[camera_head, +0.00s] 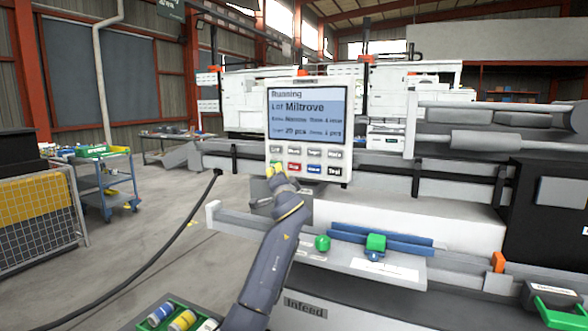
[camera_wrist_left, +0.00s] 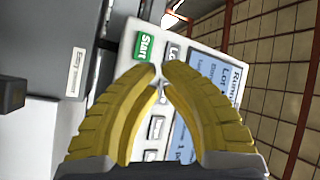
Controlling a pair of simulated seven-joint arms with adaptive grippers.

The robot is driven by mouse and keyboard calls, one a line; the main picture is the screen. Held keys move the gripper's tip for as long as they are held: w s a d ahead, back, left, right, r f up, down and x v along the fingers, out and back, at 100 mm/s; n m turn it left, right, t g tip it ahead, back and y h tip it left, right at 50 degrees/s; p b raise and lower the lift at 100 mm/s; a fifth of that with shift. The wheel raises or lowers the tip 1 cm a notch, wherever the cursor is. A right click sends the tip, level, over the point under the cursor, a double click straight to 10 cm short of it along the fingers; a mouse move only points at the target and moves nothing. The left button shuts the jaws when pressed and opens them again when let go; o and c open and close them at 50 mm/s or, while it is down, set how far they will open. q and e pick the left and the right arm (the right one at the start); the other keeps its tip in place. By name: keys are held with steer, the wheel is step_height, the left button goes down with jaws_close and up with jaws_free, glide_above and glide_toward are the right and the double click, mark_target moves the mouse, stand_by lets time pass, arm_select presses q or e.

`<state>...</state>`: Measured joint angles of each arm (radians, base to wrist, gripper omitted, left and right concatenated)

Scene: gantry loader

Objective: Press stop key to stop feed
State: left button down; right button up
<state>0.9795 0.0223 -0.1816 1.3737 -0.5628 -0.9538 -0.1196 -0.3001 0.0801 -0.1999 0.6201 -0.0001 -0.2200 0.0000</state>
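The control panel (camera_head: 340,165) stands upright, with a lit screen (camera_head: 306,115) reading "Running" and two rows of keys below it. The red stop key (camera_head: 294,167) is in the lower row, with a blue key (camera_head: 314,169) to its right. My left gripper (camera_head: 276,168) is in front of the panel's lower left, just left of the stop key. The green start key (camera_wrist_left: 144,47) shows beyond the fingertips in the left wrist view. There my left gripper (camera_wrist_left: 159,69) has its yellow fingertips together, nothing between them; they hide the stop key. I cannot tell whether they touch the panel.
Below the panel, a ledge (camera_head: 348,262) carries a green knob (camera_head: 322,243) and a green block (camera_head: 376,242) by a blue bar. A black cable (camera_head: 150,262) runs left of my arm. A blue cart (camera_head: 105,180) stands farther left on open floor.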

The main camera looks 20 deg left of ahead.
mark_target(285, 162)
arm_select(q)
steer(key=shift+w+d, duration=0.2)
steer(key=shift+w, duration=1.15)
steer(key=shift+w+d, duration=0.2)
steer(key=shift+w, duration=1.1)
steer(key=c, duration=2.1)
jaws_free()
steer(key=shift+w, duration=0.25)
jaws_close()
steer(key=shift+w+d, duration=0.1)
steer(key=shift+w, duration=0.1)
steer(key=shift+w, duration=0.35)
steer(key=shift+s, duration=0.75)
